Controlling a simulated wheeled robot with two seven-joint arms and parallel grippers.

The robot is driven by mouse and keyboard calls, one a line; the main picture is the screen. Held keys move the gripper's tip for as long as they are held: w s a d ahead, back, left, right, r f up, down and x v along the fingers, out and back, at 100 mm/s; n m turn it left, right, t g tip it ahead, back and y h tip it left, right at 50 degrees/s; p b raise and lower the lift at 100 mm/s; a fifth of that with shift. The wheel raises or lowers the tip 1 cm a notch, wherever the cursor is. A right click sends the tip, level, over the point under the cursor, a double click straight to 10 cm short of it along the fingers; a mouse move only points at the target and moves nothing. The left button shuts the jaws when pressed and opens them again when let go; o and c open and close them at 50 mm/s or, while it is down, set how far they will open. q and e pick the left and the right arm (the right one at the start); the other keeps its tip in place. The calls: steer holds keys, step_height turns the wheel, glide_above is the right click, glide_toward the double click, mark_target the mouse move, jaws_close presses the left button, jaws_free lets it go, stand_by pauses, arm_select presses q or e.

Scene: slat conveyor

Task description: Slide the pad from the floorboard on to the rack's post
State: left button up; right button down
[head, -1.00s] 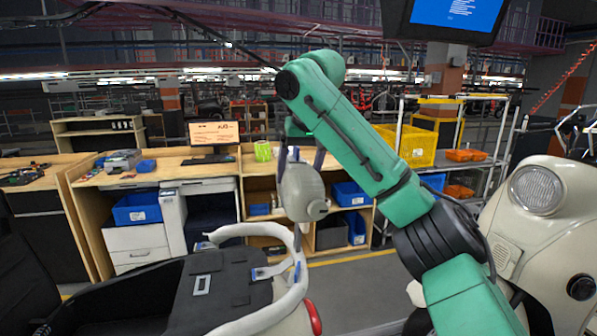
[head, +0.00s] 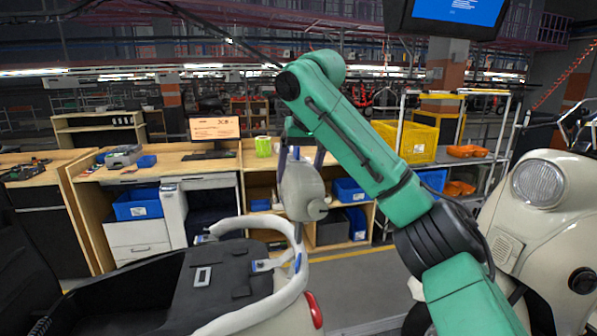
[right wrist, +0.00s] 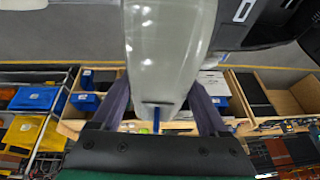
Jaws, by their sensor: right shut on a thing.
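My right gripper (head: 302,160) hangs down at mid-picture, its two fingers shut on a rounded grey-beige pad (head: 302,192). The pad hangs upright with a small round knob low on its right side. In the right wrist view the pad (right wrist: 165,50) fills the middle between the fingers, with a dark slot near its end. Just below the pad in the head view is the white tubular rack (head: 262,225), with a blue-marked upright part (head: 298,262). I cannot tell whether the pad touches it. I cannot make out the floorboard. My left gripper is out of view.
The rack belongs to a scooter with a black seat (head: 225,262) and a red lamp (head: 314,310). Another cream scooter (head: 545,225) with a headlight stands close on the right. Wooden benches, blue bins (head: 137,205) and a yellow crate (head: 408,141) stand behind a clear floor strip.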

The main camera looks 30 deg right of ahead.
steer(key=shift+f+b, duration=0.4)
steer(key=shift+f, duration=0.3)
steer(key=shift+f, duration=0.35)
steer(key=shift+a+f+b, duration=0.1)
steer(key=shift+f+b, duration=0.15)
steer(key=shift+b, duration=0.15)
jaws_free()
steer(key=shift+r, duration=0.2)
steer(key=p+v, duration=0.3)
steer(key=v, duration=1.1)
steer(key=shift+s+a+r, duration=0.1)
steer(key=shift+s+r, duration=0.05)
steer(key=shift+s, duration=0.05)
